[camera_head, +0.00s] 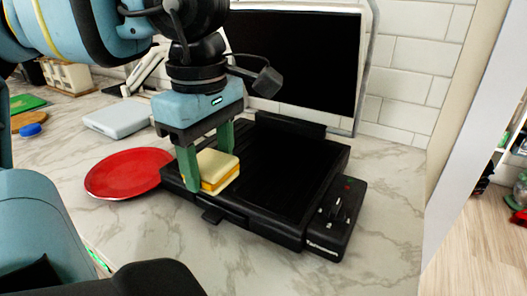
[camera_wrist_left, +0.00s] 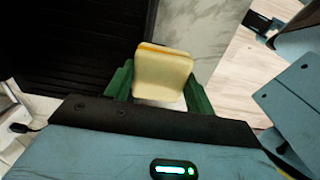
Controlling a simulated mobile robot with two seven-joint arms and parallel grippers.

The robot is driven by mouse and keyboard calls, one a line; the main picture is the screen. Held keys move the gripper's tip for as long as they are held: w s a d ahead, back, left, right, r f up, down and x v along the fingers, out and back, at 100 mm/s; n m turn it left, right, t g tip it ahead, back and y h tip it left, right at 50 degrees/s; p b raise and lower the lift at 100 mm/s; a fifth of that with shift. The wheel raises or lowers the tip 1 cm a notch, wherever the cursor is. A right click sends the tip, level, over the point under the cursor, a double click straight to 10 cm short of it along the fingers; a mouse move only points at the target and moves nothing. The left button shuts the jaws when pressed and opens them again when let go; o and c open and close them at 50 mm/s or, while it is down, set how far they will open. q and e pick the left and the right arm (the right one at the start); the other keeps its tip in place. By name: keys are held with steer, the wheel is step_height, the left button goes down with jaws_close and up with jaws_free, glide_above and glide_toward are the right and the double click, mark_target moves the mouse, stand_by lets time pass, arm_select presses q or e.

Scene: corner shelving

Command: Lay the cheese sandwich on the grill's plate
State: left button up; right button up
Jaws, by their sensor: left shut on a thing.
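The cheese sandwich (camera_head: 217,171), pale bread with an orange-yellow cheese layer, is between the green fingers of my left gripper (camera_head: 205,165). The left wrist view also shows the sandwich (camera_wrist_left: 162,74) between the two fingers of the left gripper (camera_wrist_left: 160,85). The gripper is shut on it. The black grill (camera_head: 285,180) lies open on the counter, its dark plate to the right of the sandwich. In the head view the sandwich overlaps the grill's front left edge; I cannot tell whether it touches. The grill plate (camera_wrist_left: 75,55) is at upper left in the wrist view. My right gripper is not in view.
A red plate (camera_head: 128,174) lies on the marble counter left of the grill. A grey flat box (camera_head: 117,117) is behind it. A dark screen (camera_head: 300,60) stands behind the grill. The counter in front of the grill is clear (camera_head: 225,255).

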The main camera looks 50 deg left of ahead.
arm_select(q)
glide_above(264, 169)
steer(key=shift+s+d+f, duration=0.1)
steer(key=shift+s+f, duration=0.25)
steer(key=shift+f, duration=0.15)
steer(key=shift+w, duration=0.35)
steer(key=shift+f, duration=1.8)
steer(key=shift+f, duration=0.2)
steer(key=o, duration=1)
steer(key=shift+r, duration=0.1)
